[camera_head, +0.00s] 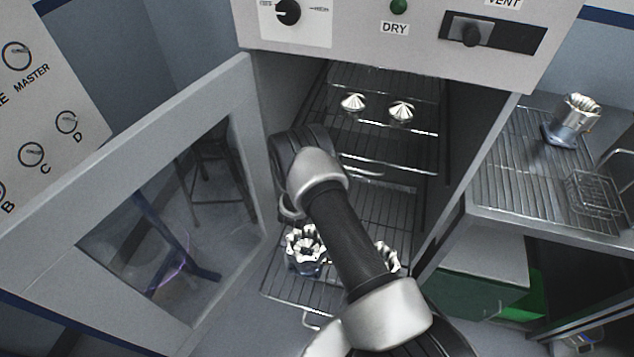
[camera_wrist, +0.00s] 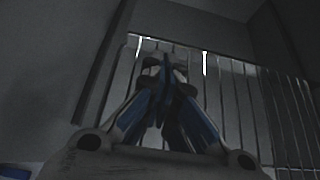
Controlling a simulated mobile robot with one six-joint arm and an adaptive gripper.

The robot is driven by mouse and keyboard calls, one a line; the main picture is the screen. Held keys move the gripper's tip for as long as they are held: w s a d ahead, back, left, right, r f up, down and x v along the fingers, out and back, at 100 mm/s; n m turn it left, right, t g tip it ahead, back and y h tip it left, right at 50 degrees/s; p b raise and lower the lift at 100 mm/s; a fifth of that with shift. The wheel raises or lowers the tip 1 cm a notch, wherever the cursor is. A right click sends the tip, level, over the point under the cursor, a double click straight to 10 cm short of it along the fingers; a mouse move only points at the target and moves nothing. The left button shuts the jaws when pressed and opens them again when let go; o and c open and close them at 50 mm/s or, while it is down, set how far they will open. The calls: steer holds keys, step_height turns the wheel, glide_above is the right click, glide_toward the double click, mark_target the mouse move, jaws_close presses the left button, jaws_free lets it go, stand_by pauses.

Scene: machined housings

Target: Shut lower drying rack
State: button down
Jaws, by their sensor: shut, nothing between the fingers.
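The lower drying rack (camera_head: 285,297) is a wire shelf that sticks out of the open drying cabinet in the head view. Machined housings stand on it: a scalloped silver one (camera_head: 305,247) to the left of my arm, and another (camera_head: 389,258) partly hidden behind my arm. A wire handle (camera_head: 316,321) shows at its front edge. My gripper is hidden behind my own arm in the head view. In the wrist view my gripper (camera_wrist: 166,65) is shut and empty, with wire bars (camera_wrist: 240,105) behind it. I cannot tell whether it touches them.
The upper rack (camera_head: 350,139) holds two cone-shaped parts (camera_head: 353,103). The cabinet door (camera_head: 215,95) with its window stands open at the left. A side bench (camera_head: 500,205) at the right carries a silver housing (camera_head: 573,118) and a wire basket (camera_head: 597,195). The control panel (camera_head: 350,28) hangs above.

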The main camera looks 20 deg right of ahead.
steer(key=b+x, duration=0.2)
steer(key=x, duration=0.5)
steer(key=shift+f, duration=0.1)
